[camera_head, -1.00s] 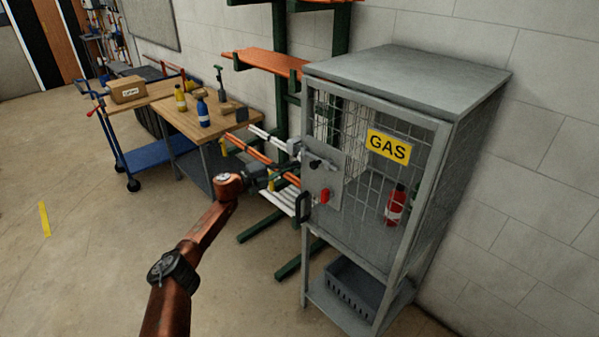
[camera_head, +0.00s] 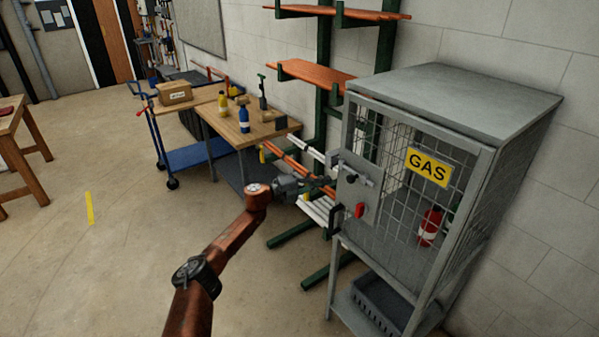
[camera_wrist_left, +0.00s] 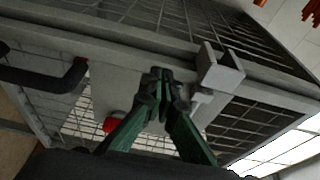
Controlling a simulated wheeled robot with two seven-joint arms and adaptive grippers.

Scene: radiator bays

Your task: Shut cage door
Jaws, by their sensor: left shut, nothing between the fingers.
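The grey gas cage (camera_head: 470,95) stands at the right in the head view. Its mesh door with the yellow GAS sign (camera_head: 429,167) looks about in line with the front frame; I cannot tell if a small gap is left. The door has a lock plate with a dark bolt (camera_head: 352,176) and a red knob (camera_head: 360,210). My left gripper (camera_head: 331,184) is shut and empty at the door's latch-side edge. In the left wrist view its green fingertips (camera_wrist_left: 161,76) are together beside a grey bracket (camera_wrist_left: 220,70); contact is unclear. A black handle (camera_wrist_left: 45,79) shows left of them. My right gripper is out of view.
A red cylinder (camera_head: 430,227) stands inside the cage, above a grey crate (camera_head: 378,305). A green rack (camera_head: 325,100) with orange boards is behind my gripper. A wooden table (camera_head: 225,124) with bottles and a blue cart (camera_head: 200,156) stand farther back.

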